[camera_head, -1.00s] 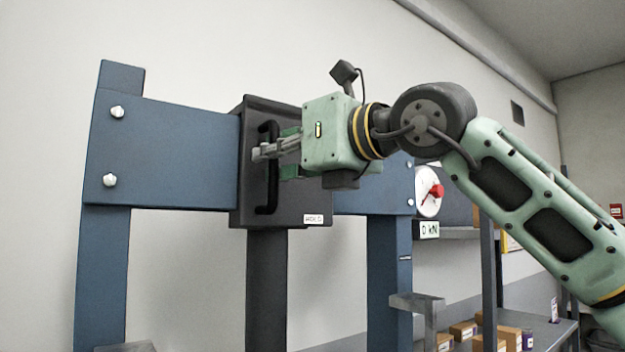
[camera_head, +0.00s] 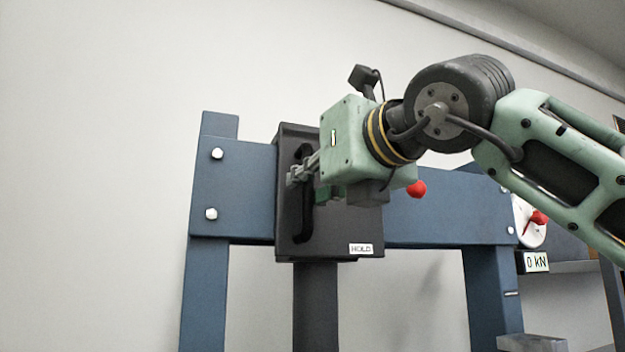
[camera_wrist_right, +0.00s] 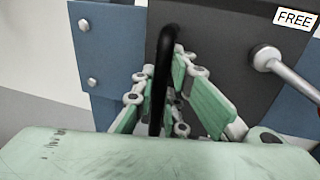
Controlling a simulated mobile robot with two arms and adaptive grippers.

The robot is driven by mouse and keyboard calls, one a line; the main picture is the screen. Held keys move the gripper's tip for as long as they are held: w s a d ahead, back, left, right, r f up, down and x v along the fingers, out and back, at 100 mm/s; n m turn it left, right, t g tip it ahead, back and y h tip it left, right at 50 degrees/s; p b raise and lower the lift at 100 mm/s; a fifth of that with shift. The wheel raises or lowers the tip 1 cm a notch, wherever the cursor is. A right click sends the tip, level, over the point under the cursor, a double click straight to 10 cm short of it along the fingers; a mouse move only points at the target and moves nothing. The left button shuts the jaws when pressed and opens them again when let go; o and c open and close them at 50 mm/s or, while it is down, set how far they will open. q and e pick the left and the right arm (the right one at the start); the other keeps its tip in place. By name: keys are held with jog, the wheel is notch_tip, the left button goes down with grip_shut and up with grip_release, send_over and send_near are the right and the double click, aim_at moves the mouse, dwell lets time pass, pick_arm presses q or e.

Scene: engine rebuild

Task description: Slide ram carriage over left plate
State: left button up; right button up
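The ram carriage (camera_head: 330,242) is a dark box on the blue crossbeam (camera_head: 430,215), nearer the left post, with a dark ram column (camera_head: 315,300) below it. A black vertical handle (camera_head: 303,225) is on its face. My right gripper (camera_head: 300,172) is closed around the handle; in the wrist view the handle (camera_wrist_right: 163,85) runs between its fingers, close against them. My left gripper is not in view.
The left post (camera_head: 205,295) and right post (camera_head: 490,290) carry the beam. Two bolts are at its left end. A red knob (camera_head: 416,188) shows beside my gripper. A dial and "0 kN" display (camera_head: 536,262) are at right. A grey block (camera_head: 532,342) is at lower right.

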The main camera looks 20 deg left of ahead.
jog(key=o, duration=0.4)
jog(key=shift+s+a, duration=0.25)
jog(key=shift+s, duration=0.05)
jog(key=shift+o, duration=0.2)
jog(key=shift+w+d, duration=0.1)
jog(key=shift+d, duration=0.05)
jog(key=shift+d, duration=0.15)
jog(key=v, duration=1.1)
jog(key=shift+s, duration=0.35)
